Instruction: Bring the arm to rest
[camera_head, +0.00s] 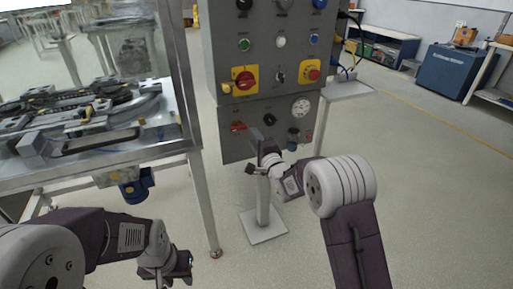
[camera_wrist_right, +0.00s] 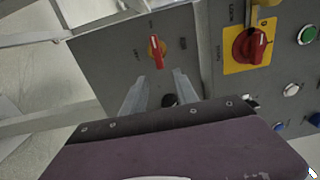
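My right arm reaches from the lower right of the head view. Its gripper (camera_head: 258,152) is in front of the lower part of the grey control cabinet (camera_head: 228,60). In the right wrist view the two pale fingers of this gripper (camera_wrist_right: 160,88) stand apart with nothing held between them. My left gripper (camera_head: 183,266) hangs low at the lower left of the head view, over the floor. Its fingers are too small and dark to read.
A glass-sided machine frame with a ring track (camera_head: 150,100) stands at the left, its metal leg (camera_head: 203,205) close to my left arm. A post on a square foot plate (camera_head: 264,226) stands below the cabinet. Open floor (camera_head: 440,200) lies at the right.

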